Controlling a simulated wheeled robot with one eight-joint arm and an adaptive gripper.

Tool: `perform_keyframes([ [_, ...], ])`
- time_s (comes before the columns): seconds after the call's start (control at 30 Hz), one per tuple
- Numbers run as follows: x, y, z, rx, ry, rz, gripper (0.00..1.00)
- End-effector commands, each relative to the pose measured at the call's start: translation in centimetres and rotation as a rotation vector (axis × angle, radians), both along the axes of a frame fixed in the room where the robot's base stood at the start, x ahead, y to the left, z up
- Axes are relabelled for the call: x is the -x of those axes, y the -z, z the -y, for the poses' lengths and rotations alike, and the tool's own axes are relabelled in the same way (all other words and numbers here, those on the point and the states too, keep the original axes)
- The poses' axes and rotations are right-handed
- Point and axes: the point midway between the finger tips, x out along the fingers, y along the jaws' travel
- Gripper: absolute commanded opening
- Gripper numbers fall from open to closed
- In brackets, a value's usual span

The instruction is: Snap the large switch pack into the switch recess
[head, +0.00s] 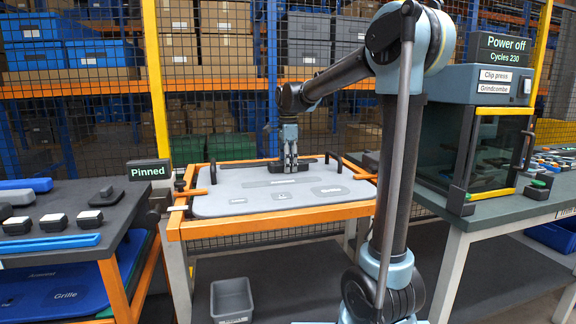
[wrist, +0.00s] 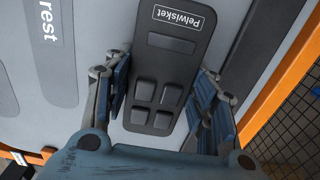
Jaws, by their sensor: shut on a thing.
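The large switch pack (wrist: 165,65) is a long dark plate with a "Pelwisket" label, a slot and several square buttons. In the wrist view it lies between the fingers of my gripper (wrist: 162,100), which is shut on it across its sides. In the head view my gripper (head: 290,168) points down over the far part of the grey door panel (head: 225,203), with the dark pack low at its fingertips. The switch recess is not visible, apparently covered by the pack and gripper. I cannot tell whether the pack is seated or just above the panel.
The panel lies on an orange-framed table (head: 270,227) with orange clamps and black posts. A left bench (head: 75,205) holds parts; a "Clip press" cabinet (head: 490,140) is at right. A grey bin (head: 231,300) stands below.

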Motion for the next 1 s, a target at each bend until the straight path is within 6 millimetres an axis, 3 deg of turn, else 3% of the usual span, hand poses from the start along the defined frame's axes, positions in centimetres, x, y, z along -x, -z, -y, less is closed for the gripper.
perform_keyframes([
  [0.33, 0.1, 0.1, 0.0, 0.000, 0.000, -0.001, 0.23],
  [0.37, 0.1, 0.1, 0.0, 0.000, 0.000, -0.001, 0.58],
  [0.43, 0.0, 0.1, 0.0, 0.000, 0.000, -0.001, 0.74],
  [0.83, 0.0, -0.1, 0.0, 0.000, 0.000, -0.001, 0.75],
  [1.0, 0.0, -1.6, 0.0, 0.000, 0.000, -0.001, 0.75],
])
